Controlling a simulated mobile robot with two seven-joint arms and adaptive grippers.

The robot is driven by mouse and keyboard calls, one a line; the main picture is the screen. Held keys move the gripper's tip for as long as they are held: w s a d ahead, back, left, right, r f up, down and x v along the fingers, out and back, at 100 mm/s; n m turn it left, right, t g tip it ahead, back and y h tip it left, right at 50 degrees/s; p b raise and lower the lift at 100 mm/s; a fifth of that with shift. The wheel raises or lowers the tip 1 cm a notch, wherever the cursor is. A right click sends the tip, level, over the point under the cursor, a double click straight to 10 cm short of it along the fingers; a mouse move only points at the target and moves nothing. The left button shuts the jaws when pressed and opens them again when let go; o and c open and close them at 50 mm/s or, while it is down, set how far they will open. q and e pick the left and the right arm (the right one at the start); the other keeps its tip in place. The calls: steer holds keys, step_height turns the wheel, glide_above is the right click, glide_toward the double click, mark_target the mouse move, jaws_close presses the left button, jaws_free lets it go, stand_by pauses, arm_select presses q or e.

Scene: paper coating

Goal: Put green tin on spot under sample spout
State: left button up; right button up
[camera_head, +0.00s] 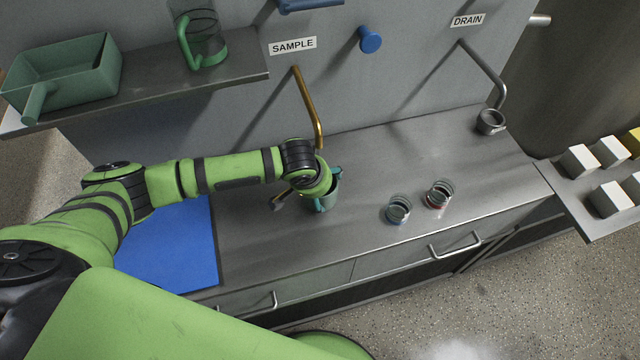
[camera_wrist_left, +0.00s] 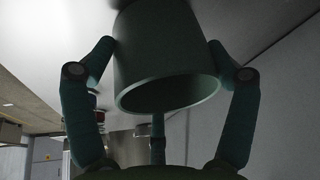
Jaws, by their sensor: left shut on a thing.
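The green tin (camera_head: 333,193) is at the counter below and slightly in front of the brass sample spout (camera_head: 308,108), mostly covered by my left gripper (camera_head: 318,190) in the head view. In the left wrist view, the dark green tin (camera_wrist_left: 165,65) sits between the two fingers of my left gripper (camera_wrist_left: 161,47), which are shut on its sides. Its round rim faces the camera and its base is at the counter. Whether the base touches the counter, and the spot under the spout, I cannot tell. My right gripper is not in view.
Two small glass jars, one blue (camera_head: 398,209) and one red (camera_head: 438,194), stand right of the tin. A grey cup (camera_head: 490,121) stands under the drain spout (camera_head: 487,70). A blue mat (camera_head: 172,250) lies left. A shelf (camera_head: 150,85) holds a green scoop (camera_head: 65,75) and a jug (camera_head: 203,45).

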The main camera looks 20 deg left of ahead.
arm_select(q)
steer(key=shift+s, duration=0.1)
steer(key=o, duration=1.1)
steer(key=shift+f, duration=0.1)
steer(key=shift+o, duration=0.2)
steer(key=v, duration=1.2)
